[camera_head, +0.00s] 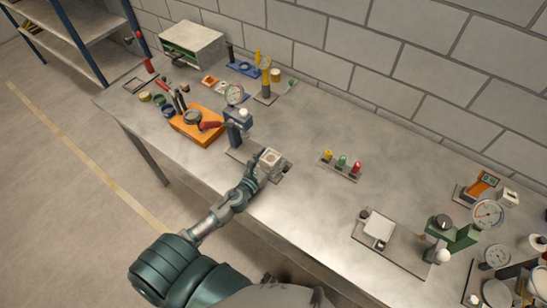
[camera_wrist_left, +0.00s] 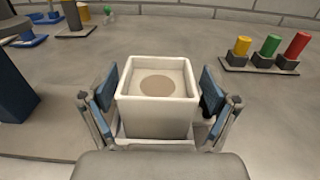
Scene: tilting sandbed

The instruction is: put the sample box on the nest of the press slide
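The white, open-topped sample box (camera_head: 270,157) stands upright at the front of the blue press (camera_head: 237,125), over its slide plate. In the left wrist view the box (camera_wrist_left: 158,108) fills the middle, with a tan round patch inside. A light rim shows under its base; I cannot tell how it is seated on the nest. My left gripper (camera_head: 259,167) is around the box; its blue-padded fingers (camera_wrist_left: 160,95) stand on either side with narrow gaps, so it looks open. My right gripper is not in view.
A rack of yellow, green and red pegs (camera_head: 341,166) stands to the right. A plate fixture (camera_head: 391,245) and green gauge stand (camera_head: 452,233) are farther right. The bench between is clear.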

